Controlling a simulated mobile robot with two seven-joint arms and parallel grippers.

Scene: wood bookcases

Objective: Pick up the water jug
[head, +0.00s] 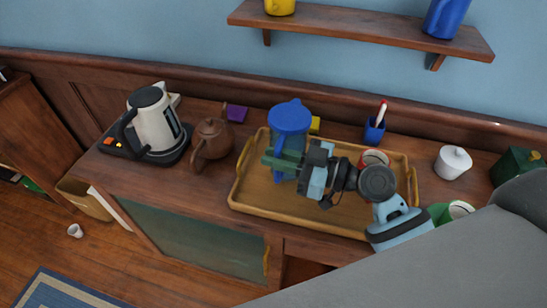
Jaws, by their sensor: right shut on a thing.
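The water jug (289,120) is a clear bluish vessel with a blue lid. It appears upright over the back left of a wooden tray (262,204) on the cabinet top. My right gripper (284,161) reaches in from the right and is shut on the jug at its lower front, on the handle side. The gripper covers part of the jug, and I cannot tell whether its base touches the tray. My left gripper is not in view.
An electric kettle (153,118) on a black base and a brown teapot (212,139) stand left of the tray. A shelf (350,27) hangs above.

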